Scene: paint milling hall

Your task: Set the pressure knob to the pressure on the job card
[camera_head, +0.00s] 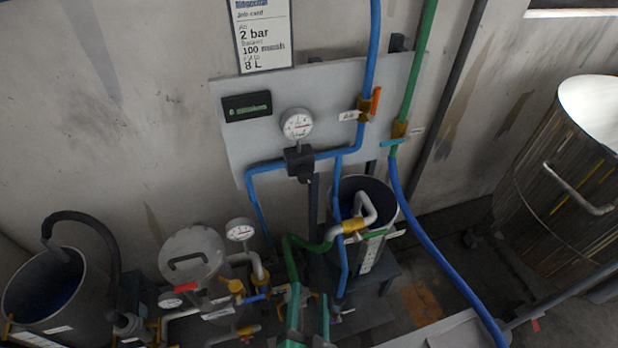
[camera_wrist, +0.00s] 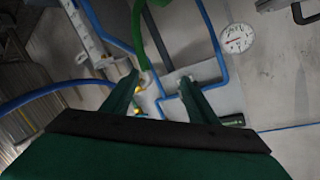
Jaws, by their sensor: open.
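The job card (camera_head: 263,35) on the wall reads 2 bar, 100 mesh and 8 L. Below it, a round white pressure gauge (camera_head: 297,123) with a needle sits on the grey panel; its reading is too small to tell. Under the gauge is a black regulator block (camera_head: 299,160) on the blue pipe, and I cannot make out a separate knob or its setting. My gripper (camera_wrist: 158,88) is open in the wrist view, with two dark green fingers apart and nothing visible held between them. A gauge (camera_wrist: 237,38) shows there to the right of the fingers.
A small display (camera_head: 247,106) is on the panel. Blue and green hoses with an orange-handled valve (camera_head: 375,102) run at the right of it. Below stand a grey bucket (camera_head: 62,300), a lidded vessel (camera_head: 193,258) and pipework. A large steel drum (camera_head: 570,150) stands at the right.

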